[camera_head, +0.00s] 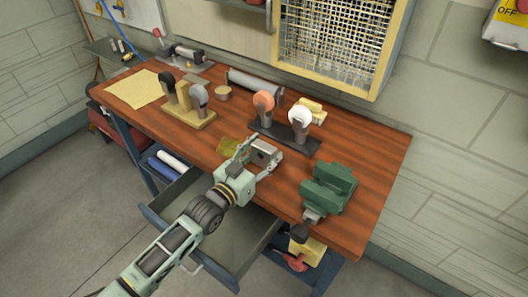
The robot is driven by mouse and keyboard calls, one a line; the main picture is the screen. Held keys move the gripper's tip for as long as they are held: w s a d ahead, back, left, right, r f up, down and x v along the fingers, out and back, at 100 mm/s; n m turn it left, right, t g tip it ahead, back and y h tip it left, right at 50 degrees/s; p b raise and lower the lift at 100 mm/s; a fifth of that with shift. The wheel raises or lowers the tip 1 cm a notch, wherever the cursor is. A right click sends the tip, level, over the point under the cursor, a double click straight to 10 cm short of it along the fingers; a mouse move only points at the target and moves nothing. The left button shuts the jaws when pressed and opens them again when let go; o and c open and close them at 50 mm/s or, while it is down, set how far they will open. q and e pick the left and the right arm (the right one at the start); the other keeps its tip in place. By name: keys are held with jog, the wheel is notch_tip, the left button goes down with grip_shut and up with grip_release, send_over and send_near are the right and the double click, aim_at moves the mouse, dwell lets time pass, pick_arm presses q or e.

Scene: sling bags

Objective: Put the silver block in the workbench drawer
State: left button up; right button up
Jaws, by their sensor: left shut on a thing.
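My left gripper (252,160) is over the front part of the wooden workbench top. It is shut on the silver block (266,152), a small grey block between its fingers. I cannot tell whether the block touches the bench top or is just above it. The workbench drawer (238,243) is pulled open below the bench's front edge, under my left forearm. My forearm hides part of it, and the part of its inside that shows looks empty. My right gripper is not in view.
A green vise (328,188) stands right of the gripper. Behind the gripper is a dark rack (286,137) with orange and white round-topped tools. A wooden stand (187,115) holds more tools at left.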

pick_arm(q)
jog(key=shift+r, duration=0.1)
jog(key=shift+f, duration=0.25)
jog(key=o, duration=1.5)
jog(key=shift+c, duration=0.2)
